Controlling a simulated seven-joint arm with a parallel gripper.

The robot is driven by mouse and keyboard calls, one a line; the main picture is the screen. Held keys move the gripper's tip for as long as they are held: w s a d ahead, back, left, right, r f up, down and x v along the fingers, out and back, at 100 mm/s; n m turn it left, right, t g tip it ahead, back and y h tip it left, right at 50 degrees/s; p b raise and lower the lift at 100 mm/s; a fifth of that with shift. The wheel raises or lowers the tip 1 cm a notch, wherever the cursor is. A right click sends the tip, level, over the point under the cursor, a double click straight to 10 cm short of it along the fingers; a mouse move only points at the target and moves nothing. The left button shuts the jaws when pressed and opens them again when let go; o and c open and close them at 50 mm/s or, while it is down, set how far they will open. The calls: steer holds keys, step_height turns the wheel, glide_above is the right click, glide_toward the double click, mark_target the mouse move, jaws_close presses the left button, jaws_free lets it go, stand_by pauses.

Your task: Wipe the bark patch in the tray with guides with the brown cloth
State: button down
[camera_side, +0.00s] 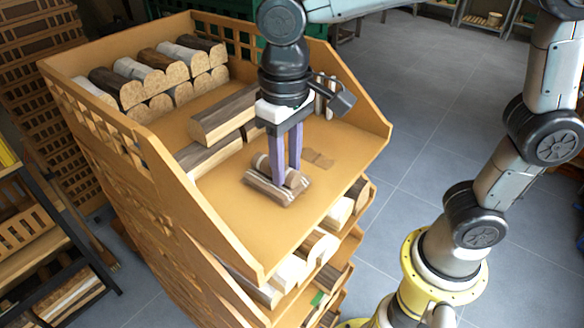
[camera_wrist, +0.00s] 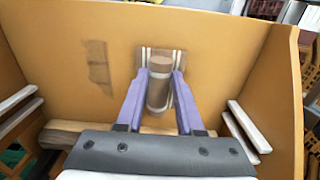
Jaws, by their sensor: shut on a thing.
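The brown cloth (camera_side: 268,189) has pale stripes and a rolled part on top. It lies low at the floor of the orange-brown tray (camera_side: 232,222); I cannot tell how firmly it touches. My gripper (camera_side: 285,176) points down with its purple fingers on either side of the roll, shut on it. In the wrist view the cloth (camera_wrist: 143,58) spreads beyond my fingertips (camera_wrist: 161,80). The bark patch (camera_side: 318,158) is a darker brown mark on the tray floor, right of the cloth and apart from it. In the wrist view the patch (camera_wrist: 98,62) is left of the cloth.
Cut logs (camera_side: 150,75) are stacked at the tray's back left, with longer pieces (camera_side: 222,112) nearer my gripper. Raised side walls (camera_side: 150,150) bound the tray. Pale strips (camera_wrist: 243,127) show at the sides in the wrist view. The tray floor around the patch is clear.

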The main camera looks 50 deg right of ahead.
steer(key=shift+a, duration=0.1)
steer(key=shift+d, duration=2.3)
steer(key=shift+d, duration=2.25)
steer(key=shift+a, duration=2.3)
steer(key=shift+a, duration=0.1)
steer(key=shift+a, duration=2.15)
